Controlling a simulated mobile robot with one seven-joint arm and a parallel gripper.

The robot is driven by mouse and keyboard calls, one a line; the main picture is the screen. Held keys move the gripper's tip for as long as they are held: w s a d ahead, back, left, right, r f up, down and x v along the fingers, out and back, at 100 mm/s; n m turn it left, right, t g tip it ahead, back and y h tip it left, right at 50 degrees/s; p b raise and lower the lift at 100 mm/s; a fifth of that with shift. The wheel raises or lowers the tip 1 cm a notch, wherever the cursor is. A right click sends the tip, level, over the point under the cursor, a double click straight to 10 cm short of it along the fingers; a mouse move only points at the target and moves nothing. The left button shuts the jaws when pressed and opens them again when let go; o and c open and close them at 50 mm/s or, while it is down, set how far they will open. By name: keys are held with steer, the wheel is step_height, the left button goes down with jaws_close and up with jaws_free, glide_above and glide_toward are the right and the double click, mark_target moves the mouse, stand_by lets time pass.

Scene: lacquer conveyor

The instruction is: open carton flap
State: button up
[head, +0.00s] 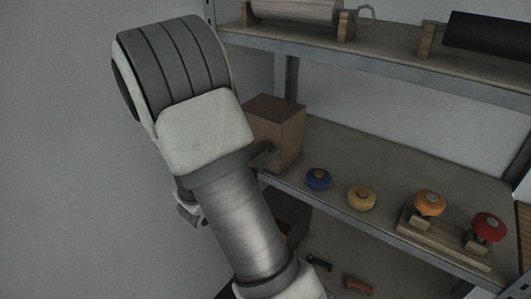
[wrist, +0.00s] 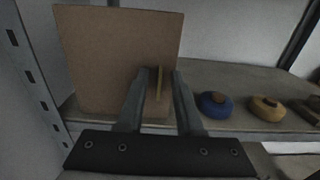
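A brown carton (head: 283,125) stands at the left end of the middle shelf, partly hidden behind my arm in the head view. In the wrist view its flat brown face (wrist: 108,60) fills the left and centre. A narrow tan strip (wrist: 158,83) stands out from that face near its right side. My gripper (wrist: 164,74) is in front of the carton, its two dark fingers apart on either side of the strip, with a gap visible on the right. Whether the left finger touches the strip is unclear. In the head view the fingertips (head: 265,156) are at the carton's front.
On the shelf (head: 372,159) right of the carton are a blue knob-like piece (head: 318,179) and a yellow one (head: 361,197). Further right, orange (head: 429,203) and red (head: 488,226) ones sit on a wooden rack. Rollers lie on the upper shelf. A metal upright (wrist: 30,75) is close left.

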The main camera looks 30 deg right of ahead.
steer(key=shift+d, duration=0.1)
jaws_close()
stand_by(1.4)
